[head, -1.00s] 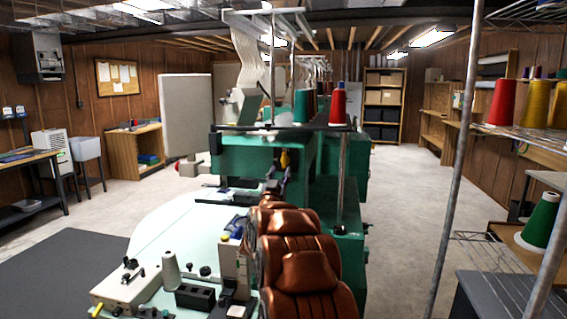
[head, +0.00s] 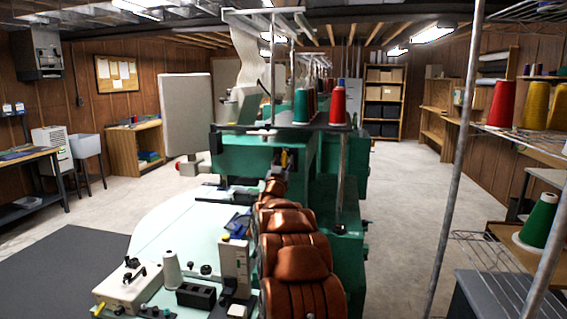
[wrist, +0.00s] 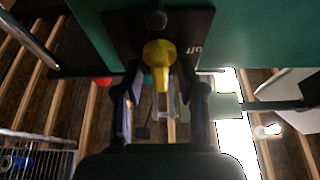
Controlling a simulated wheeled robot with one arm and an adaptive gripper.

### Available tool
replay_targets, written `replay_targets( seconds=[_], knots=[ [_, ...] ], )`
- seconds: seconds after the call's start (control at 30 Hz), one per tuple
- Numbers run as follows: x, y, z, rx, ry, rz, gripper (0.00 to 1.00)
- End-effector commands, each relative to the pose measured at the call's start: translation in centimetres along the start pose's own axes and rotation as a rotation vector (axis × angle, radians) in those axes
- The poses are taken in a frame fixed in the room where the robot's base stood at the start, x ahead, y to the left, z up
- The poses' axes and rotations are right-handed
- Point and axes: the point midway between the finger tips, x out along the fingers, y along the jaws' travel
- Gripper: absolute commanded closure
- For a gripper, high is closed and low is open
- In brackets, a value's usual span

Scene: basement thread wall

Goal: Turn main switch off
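The main switch has a yellow knob (wrist: 159,62) on a black plate (wrist: 122,24) fixed to a green machine. In the wrist view its narrow end points down the picture, and part of a white label reading "off" shows to its right. In the head view the yellow switch (head: 284,159) is a small patch on the green machine, partly hidden behind my gripper. My gripper (wrist: 160,78) has one black finger on each side of the knob. Gaps show between the fingers and the knob, so it is open around it and not pressed on it.
The green machine (head: 240,156) stands in front of me, with thread cones (head: 338,104) on top. A pale worktable (head: 185,240) with a control box is at left front. A wire shelf (head: 520,135) and metal post (head: 455,150) stand at right. Floor is clear between machine and shelf.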

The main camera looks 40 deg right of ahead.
Motion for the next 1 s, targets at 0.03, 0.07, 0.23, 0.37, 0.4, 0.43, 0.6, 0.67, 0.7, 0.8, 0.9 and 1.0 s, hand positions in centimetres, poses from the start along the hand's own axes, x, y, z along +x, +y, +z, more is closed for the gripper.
replay_targets(
  seconds=[0.03,0.07,0.23,0.37,0.4,0.43,0.6,0.67,0.7,0.8,0.9,1.0],
  knots=[
    [-0.01,-0.01,-0.01,0.000,0.000,0.000,0.68],
    [-0.01,-0.01,0.00,0.000,0.000,0.000,0.71],
    [-0.02,-0.01,0.00,0.000,0.000,0.000,0.89],
    [-0.02,-0.02,0.01,0.000,-0.001,0.000,1.00],
    [-0.02,-0.02,0.00,0.000,0.000,0.000,1.00],
    [-0.02,-0.02,0.01,0.000,-0.001,-0.001,1.00],
    [-0.03,0.02,0.04,-0.019,0.000,-0.008,1.00],
    [-0.04,0.02,0.05,-0.035,0.000,-0.015,1.00],
    [-0.05,0.00,0.04,-0.050,0.000,-0.021,1.00],
    [-0.07,0.02,0.08,-0.098,0.000,-0.041,1.00],
    [-0.08,0.04,0.13,-0.163,-0.001,-0.068,1.00],
    [-0.08,0.11,0.15,-0.243,-0.001,-0.099,1.00]
  ],
)
